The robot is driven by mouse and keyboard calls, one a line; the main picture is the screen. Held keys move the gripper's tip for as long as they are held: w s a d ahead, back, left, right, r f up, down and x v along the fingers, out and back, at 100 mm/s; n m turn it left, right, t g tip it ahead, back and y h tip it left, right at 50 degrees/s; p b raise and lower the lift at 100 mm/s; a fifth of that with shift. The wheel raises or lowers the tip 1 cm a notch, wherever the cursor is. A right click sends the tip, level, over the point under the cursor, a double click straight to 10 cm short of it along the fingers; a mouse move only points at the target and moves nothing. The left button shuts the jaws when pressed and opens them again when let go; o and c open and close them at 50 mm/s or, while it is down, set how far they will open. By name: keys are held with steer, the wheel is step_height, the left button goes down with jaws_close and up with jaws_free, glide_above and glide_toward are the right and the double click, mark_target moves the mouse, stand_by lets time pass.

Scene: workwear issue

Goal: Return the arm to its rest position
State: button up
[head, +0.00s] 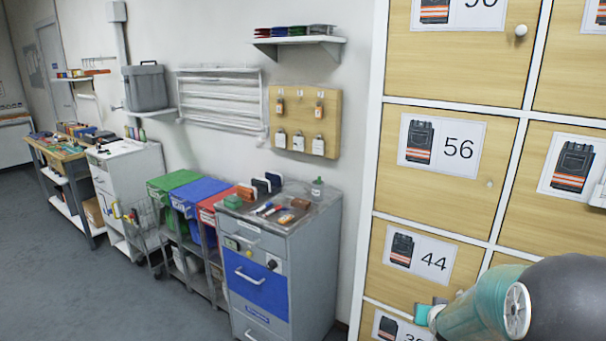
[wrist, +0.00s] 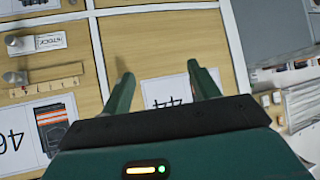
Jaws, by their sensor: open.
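My arm shows at the lower right of the head view, in front of wooden locker doors (head: 400,278) with numbered picture labels. My gripper (wrist: 163,82) is in the wrist view. Its two green fingers stand apart with nothing between them, in front of a pale wooden door with a label partly hidden behind the fingers. Whether the fingertips touch the door cannot be told. In the head view the fingers are not clearly seen.
A grey drawer cabinet (head: 289,273) with small items on top stands left of the lockers. Green, blue and red bins (head: 203,189), a wire cart (head: 139,229) and a workbench (head: 62,160) line the wall. The grey floor (head: 60,290) at lower left is clear.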

steer(key=s+a+r+n, duration=0.1)
steer(key=s+a+r, duration=0.45)
steer(key=r, duration=0.25)
steer(key=s+a+r+g+y, duration=0.1)
steer(key=s+a+r, duration=0.2)
steer(key=s, duration=0.5)
steer(key=s+a+r+n+g, duration=0.1)
steer(key=s+a+r+g, duration=0.1)
steer(key=s+a, duration=0.3)
steer(key=s+a+r+n+g+y, duration=0.1)
steer(key=s+a+r, duration=0.3)
steer(key=s, duration=0.7)
steer(key=shift+s+r+y, duration=0.3)
